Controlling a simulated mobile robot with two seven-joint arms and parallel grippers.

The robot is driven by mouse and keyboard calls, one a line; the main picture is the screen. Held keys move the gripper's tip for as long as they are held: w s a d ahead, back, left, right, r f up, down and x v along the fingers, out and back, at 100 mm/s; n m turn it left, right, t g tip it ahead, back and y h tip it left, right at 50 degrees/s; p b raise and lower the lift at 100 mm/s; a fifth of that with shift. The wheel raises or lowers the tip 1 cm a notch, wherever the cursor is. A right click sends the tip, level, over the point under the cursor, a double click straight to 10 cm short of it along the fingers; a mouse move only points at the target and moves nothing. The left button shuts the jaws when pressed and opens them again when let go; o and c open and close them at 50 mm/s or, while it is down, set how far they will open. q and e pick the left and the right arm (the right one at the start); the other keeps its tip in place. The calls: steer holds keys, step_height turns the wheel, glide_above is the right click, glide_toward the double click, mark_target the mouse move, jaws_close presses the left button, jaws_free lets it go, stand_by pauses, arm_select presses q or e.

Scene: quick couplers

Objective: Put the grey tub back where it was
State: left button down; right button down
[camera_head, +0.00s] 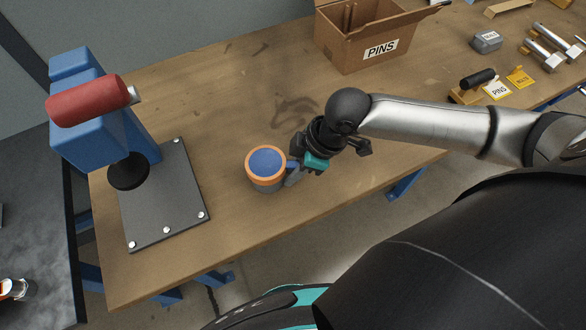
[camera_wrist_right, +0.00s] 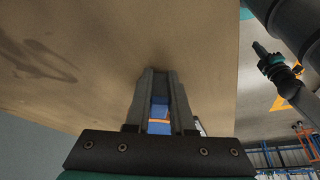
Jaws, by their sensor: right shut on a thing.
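The grey tub (camera_head: 266,184) has an orange rim and a blue inside or top. It is upright near the front edge of the wooden bench, right of the press. My right gripper (camera_head: 293,170) reaches it from the right and is shut on its side. In the right wrist view, blue and orange parts of the tub (camera_wrist_right: 159,113) show between the fingers (camera_wrist_right: 160,100). I cannot tell whether its base touches the bench. A small teal-and-grey arm end, perhaps my left gripper (camera_wrist_right: 266,58), shows in the right wrist view; its jaws are unclear.
A blue press (camera_head: 85,130) with a red part on top stands on a dark base plate (camera_head: 178,195) at the left. A cardboard box (camera_head: 350,48) marked PINS stands at the back. A grey block (camera_head: 487,41) and metal couplers (camera_head: 545,50) lie at the right. The bench between is clear.

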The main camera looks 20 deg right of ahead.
steer(key=c, duration=0.8)
jaws_free()
steer(key=shift+f, duration=0.1)
steer(key=shift+o, duration=0.2)
steer(key=p+v, duration=0.2)
steer(key=v, duration=1)
steer(key=shift+p, duration=0.35)
steer(key=shift+s+d, duration=0.1)
